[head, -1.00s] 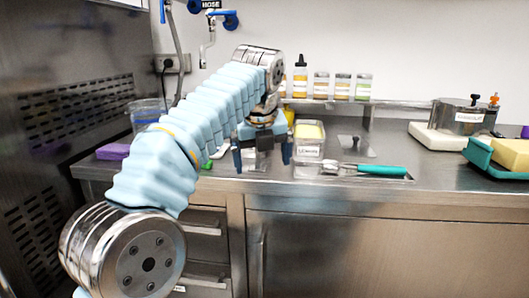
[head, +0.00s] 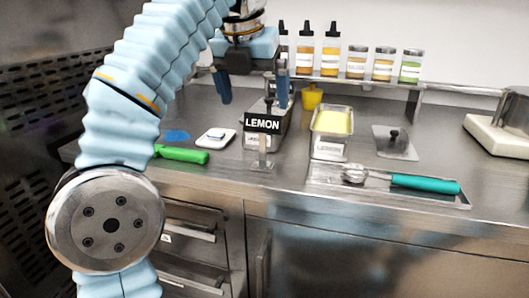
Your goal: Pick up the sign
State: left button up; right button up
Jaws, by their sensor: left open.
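A small black sign (head: 263,124) reading "LEMON" stands upright on a clear or metal stand near the front of the steel counter. My left gripper (head: 252,94) is above and just behind the sign in the picture, its two blue fingers spread apart and pointing down. The fingers hold nothing, and the sign appears below and between them; whether they touch it I cannot tell. My right gripper is not in the head view.
Right of the sign are a metal pan (head: 331,133) of yellow contents and a tray (head: 440,198) with a teal-handled scoop (head: 424,184). A green-handled tool (head: 181,154) lies left. Bottles and jars (head: 330,52) line the back shelf. A lidded block (head: 497,137) stands at right.

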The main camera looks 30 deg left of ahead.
aim_at(262, 127)
pick_arm(q)
jog(key=x, duration=1.1)
jog(key=shift+w+d+f, duration=0.1)
jog(key=shift+d+f, duration=0.15)
jog(key=shift+f, duration=0.05)
jog(key=shift+c, duration=0.3)
jog(key=c, duration=0.9)
jog(key=shift+r, duration=0.15)
